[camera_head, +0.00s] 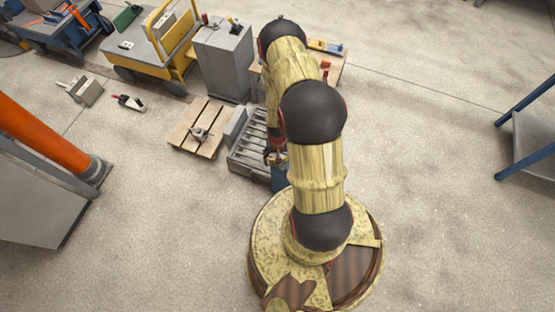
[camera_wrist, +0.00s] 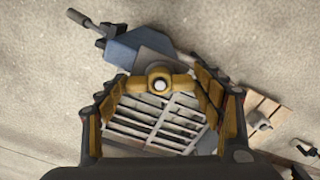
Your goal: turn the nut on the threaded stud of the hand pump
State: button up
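A yellow nut (camera_wrist: 178,82) with an arm to each side sits around the pale round end of a stud (camera_wrist: 160,85) in the wrist view. The blue-grey hand pump (camera_wrist: 131,50) shows behind it, with a dark handle (camera_wrist: 92,24) reaching to the upper left. My gripper (camera_wrist: 160,78) has one finger on each side of the nut. Its fingertips lie close to the nut's ends; whether they press on it I cannot tell. In the head view my gripper (camera_head: 275,158) is low beside the pump's blue part (camera_head: 279,178), and my arm hides much there.
A slatted grey rack (camera_head: 250,152) lies behind the pump, with a wooden pallet (camera_head: 200,126) to its left. A grey cabinet (camera_head: 223,62) and yellow cart (camera_head: 160,47) stand farther back. A blue-framed table (camera_head: 532,140) is at the right. Open floor lies between.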

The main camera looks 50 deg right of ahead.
jog(key=o, duration=0.4)
jog(key=shift+r, duration=0.1)
notch_tip(320, 180, up, 12)
jog(key=shift+f, duration=0.1)
dwell(0.6)
jog(key=shift+c, duration=0.8)
